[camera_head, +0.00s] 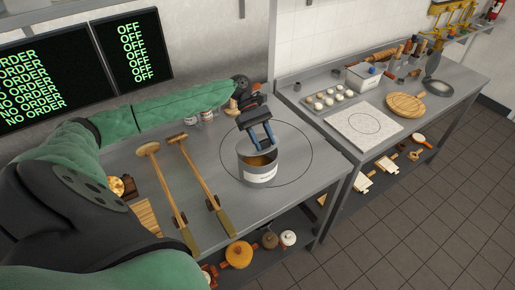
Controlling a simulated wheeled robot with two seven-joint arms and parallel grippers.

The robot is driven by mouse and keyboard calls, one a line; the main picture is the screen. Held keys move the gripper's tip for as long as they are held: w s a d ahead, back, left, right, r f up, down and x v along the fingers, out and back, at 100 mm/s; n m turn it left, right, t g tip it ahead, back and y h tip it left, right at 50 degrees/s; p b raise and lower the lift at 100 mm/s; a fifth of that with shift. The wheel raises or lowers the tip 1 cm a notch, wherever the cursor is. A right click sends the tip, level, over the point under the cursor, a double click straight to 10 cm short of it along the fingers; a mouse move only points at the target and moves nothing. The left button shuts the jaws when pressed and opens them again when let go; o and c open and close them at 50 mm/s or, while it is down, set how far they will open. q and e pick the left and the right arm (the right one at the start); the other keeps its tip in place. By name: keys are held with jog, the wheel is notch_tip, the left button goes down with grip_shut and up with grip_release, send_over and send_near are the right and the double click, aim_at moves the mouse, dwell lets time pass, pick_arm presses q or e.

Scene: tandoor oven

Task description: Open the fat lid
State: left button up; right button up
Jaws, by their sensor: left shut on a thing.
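A grey metal fat can (259,177) with a white label stands upright inside a circle marked on the steel table. Its round top shows a brown surface; I cannot tell how much of this is fat and how much is lid. My left gripper (261,144) comes down over the far side of the can's top from the left arm in its green sleeve. It is shut on the fat lid at the rim, and its fingers hide most of the part they hold. My right gripper is not in view.
Two long wooden-handled tools (189,170) lie left of the can. Small jars stand behind it. A second table (335,88) at the right holds a tray of dough balls (331,98), a white board (363,128) and a round wooden board (405,105). Pots sit on the lower shelf.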

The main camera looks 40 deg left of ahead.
pick_arm(q)
jog(key=shift+w+a+r, duration=0.1)
jog(key=shift+a+r, duration=0.15)
jog(key=shift+r, duration=0.3)
jog(key=shift+v, duration=0.95)
jog(key=shift+d+r, duration=0.1)
jog(key=shift+r, duration=0.05)
jog(key=shift+v, duration=1.1)
jog(key=shift+r, duration=0.15)
